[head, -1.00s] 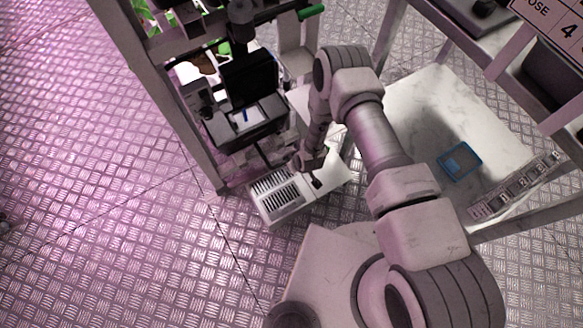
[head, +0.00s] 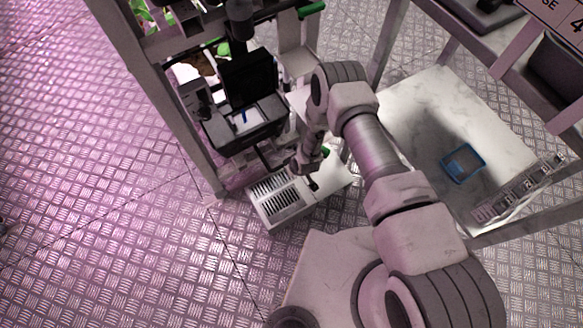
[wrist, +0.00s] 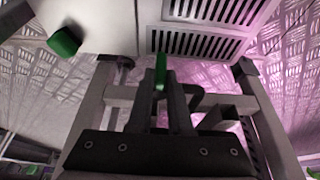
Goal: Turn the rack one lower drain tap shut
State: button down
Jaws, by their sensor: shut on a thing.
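In the wrist view, the two dark fingers of my gripper (wrist: 160,88) are shut on a narrow green tap lever (wrist: 160,72), which stands upright between the tips. The tap's body is hidden behind the fingers. A second, thicker green knob (wrist: 65,42) shows at the upper left, apart from my gripper. In the head view, my gripper (head: 308,170) is low beside the rack, above a white slotted drain box (head: 308,200). A small green piece (head: 325,152) shows next to my wrist there. I cannot tell which rack is number one.
A grey rack post (head: 180,110) stands left of the arm. A black box (head: 245,125) sits on the rack above the drain box. Another green handle (head: 312,8) is higher up. A blue tray (head: 462,162) lies on a pale slab to the right.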

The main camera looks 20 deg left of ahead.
jog(key=shift+w+d+f+g+y+b, duration=0.15)
jog(key=shift+g+y+b, duration=0.15)
jog(key=shift+b, duration=0.25)
jog(key=shift+w+g+y+b, duration=0.1)
jog(key=shift+g+y+b, duration=0.2)
jog(key=shift+g+b, duration=0.1)
jog(key=shift+w+d+f+m+g+y+b, duration=0.15)
jog(key=shift+m+g+y, duration=0.2)
jog(key=shift+g+y, duration=0.5)
jog(key=shift+w+d+f+m+g+y+b, duration=0.1)
jog(key=shift+w+d+m+g+y, duration=0.15)
jog(key=shift+g+y, duration=0.6)
jog(key=shift+w+d+f+m+g+y+b, duration=0.15)
jog(key=shift+m+g+y, duration=0.25)
jog(key=shift+g+y, duration=0.7)
jog(key=shift+g, duration=0.2)
jog(key=shift+s, duration=0.1)
jog(key=c, duration=0.8)
grip_release()
jog(key=shift+c, duration=0.2)
jog(key=shift+a+r, duration=0.1)
jog(key=shift+r, duration=0.05)
